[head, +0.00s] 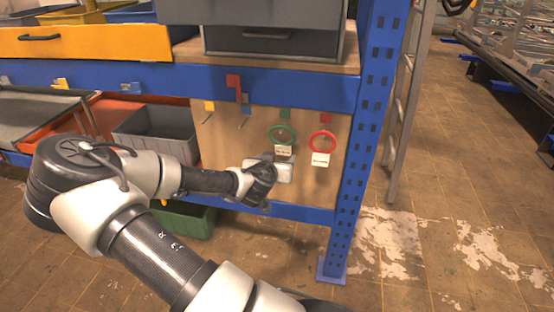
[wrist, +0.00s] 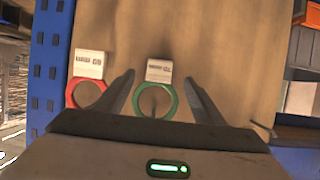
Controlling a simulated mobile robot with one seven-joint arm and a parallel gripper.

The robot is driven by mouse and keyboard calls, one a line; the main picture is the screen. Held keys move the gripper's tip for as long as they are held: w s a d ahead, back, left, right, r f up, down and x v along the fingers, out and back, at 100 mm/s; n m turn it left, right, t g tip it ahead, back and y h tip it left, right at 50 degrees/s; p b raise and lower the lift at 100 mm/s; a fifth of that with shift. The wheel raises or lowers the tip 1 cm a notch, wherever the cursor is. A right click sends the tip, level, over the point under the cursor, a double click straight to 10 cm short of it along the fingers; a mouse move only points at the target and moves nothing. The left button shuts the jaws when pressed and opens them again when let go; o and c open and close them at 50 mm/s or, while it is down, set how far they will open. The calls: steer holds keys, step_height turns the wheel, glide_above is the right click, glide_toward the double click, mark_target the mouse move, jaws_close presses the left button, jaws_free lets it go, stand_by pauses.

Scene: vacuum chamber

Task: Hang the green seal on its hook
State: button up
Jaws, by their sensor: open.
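The green seal is a ring (head: 271,137) with a white label tag hanging below it, against the wooden board under a green marker (head: 285,114). In the wrist view the green ring (wrist: 173,101) shows between the fingers, its label towards the top, and a thin dark peg appears inside the ring. It looks hung there, but the contact with the peg is too small to be sure. My gripper (wrist: 159,76) is open, a finger on each side of the ring, with no clear contact. In the head view my gripper (head: 270,172) is just below the tag.
A red ring (head: 311,141) with its own tag hangs close to the right, under a red marker (head: 325,118). Yellow and blue markers with pegs (head: 244,122) are to the left. A blue rack post (head: 362,130) stands right of the board. Grey bins sit above and left.

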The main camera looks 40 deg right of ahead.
steer(key=p+v, duration=1.4)
steer(key=v, duration=0.3)
steer(key=shift+s, duration=0.2)
steer(key=shift+a, duration=0.15)
